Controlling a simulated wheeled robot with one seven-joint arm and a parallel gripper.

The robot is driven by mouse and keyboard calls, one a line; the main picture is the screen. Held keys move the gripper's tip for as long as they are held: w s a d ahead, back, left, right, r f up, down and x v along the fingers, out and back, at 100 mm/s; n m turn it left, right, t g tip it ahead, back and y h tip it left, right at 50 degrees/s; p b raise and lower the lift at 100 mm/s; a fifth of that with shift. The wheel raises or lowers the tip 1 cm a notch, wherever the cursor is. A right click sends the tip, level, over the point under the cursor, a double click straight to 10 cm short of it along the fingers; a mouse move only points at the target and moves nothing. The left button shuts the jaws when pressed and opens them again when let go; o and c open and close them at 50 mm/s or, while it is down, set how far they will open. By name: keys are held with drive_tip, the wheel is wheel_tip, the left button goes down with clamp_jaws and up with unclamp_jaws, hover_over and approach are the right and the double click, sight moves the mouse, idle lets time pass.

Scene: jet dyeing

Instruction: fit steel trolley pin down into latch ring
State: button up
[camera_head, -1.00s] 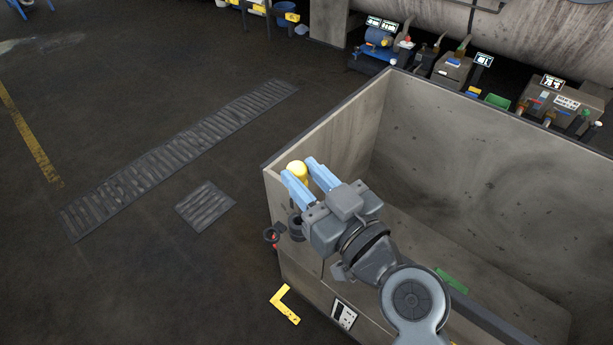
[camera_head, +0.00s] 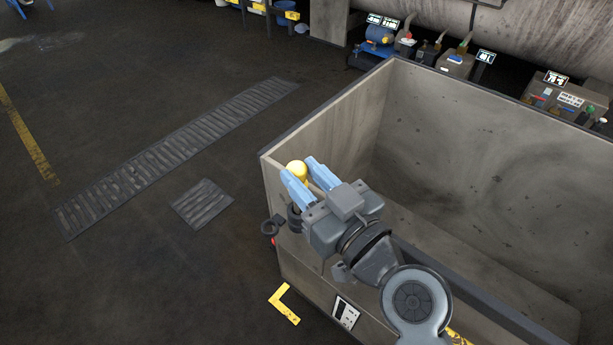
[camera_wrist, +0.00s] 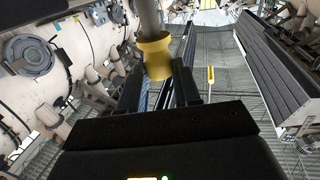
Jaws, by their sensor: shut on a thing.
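In the wrist view the pin's grey shaft and yellow collar (camera_wrist: 155,55) sit between the dark fingers. The gripper is at the near left corner of the grey-walled trolley (camera_head: 325,135). A dark ring (camera_head: 270,226), likely the latch ring, sticks out at the trolley's left end, below and left of the gripper. Another dark round part (camera_head: 294,216) is beside it, partly covered by the gripper. The pin's lower end is hidden in the head view, so its fit in the ring cannot be told.
The trolley's high walls stand behind and right of my gripper. A yellow corner mark (camera_head: 284,304) is on the floor in front. Floor grates (camera_head: 203,204) lie left, with clear floor around. Machine equipment (camera_head: 455,65) lines the back.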

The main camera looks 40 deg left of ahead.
drive_tip(key=shift+f+b, duration=2.2)
drive_tip(key=shift+b, duration=0.3)
drive_tip(key=shift+f, duration=0.1)
drive_tip(key=o, duration=1.1)
drive_tip(key=shift+o, duration=0.2)
drive_tip(key=b+v, duration=0.1)
drive_tip(key=v, duration=0.6)
drive_tip(key=shift+d, duration=0.4)
drive_tip(key=shift+s, duration=0.1)
